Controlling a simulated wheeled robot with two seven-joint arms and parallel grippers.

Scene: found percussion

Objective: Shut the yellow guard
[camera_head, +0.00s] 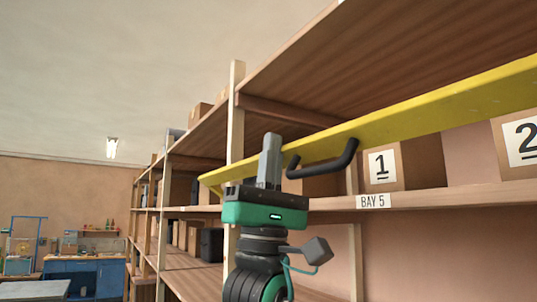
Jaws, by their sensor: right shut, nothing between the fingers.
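The yellow guard (437,112) is a long bar slanting across the front of the shelf bay, higher at the right and lower at the left. A black handle (325,168) sticks out from it. My right gripper (271,138) points upward with its grey fingers together and empty, just left of the handle. In the picture the fingers overlap the guard's line; I cannot tell whether they touch the guard or the handle. My left gripper is not in view.
Wooden shelves hold cardboard boxes, including box 1 (383,168) and box 2 (520,142), above a BAY 5 label (373,201). An upright post (235,115) stands behind my gripper. A blue cabinet (85,276) is far left. The space at left is open.

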